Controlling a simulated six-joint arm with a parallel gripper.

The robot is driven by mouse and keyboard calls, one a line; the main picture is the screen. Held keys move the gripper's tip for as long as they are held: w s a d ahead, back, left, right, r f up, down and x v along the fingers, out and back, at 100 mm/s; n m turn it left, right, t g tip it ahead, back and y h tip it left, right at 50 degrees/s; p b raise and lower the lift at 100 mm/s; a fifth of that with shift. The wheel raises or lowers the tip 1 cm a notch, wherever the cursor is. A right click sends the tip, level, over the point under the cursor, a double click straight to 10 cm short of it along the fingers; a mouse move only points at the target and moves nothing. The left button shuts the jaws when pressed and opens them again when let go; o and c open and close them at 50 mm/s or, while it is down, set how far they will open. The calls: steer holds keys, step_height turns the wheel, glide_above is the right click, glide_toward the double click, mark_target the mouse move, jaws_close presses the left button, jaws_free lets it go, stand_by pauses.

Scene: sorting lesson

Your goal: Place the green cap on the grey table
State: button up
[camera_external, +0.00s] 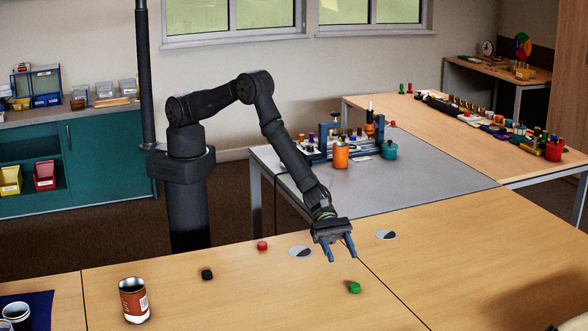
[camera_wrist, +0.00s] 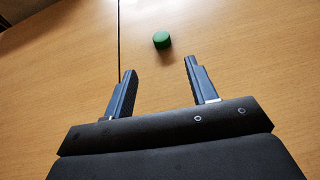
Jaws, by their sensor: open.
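The green cap (camera_external: 355,287) lies on the wooden table, near the seam between two table tops. It also shows in the wrist view (camera_wrist: 162,40), beyond my fingertips and between their lines. My gripper (camera_external: 341,252) is open and empty above the wooden table, and the cap is apart from it. In the wrist view my gripper's two fingers (camera_wrist: 159,72) are spread with bare wood between them. The grey table (camera_external: 430,185) stands behind the wooden tables in the external view, with a clear area at its front and right.
A red cap (camera_external: 262,246), a black cap (camera_external: 207,274) and two grey-and-black discs (camera_external: 301,252) lie on the wooden table. An open can (camera_external: 134,300) stands front left. On the grey table stand an orange can (camera_external: 341,155), a teal pot (camera_external: 389,150) and a blue rack of small items.

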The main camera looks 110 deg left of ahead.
mark_target(354, 283)
steer(key=shift+x, duration=4.85)
steer(key=shift+s+d, duration=0.2)
steer(key=c, duration=1.1)
steer(key=shift+r, duration=0.1)
jaws_close()
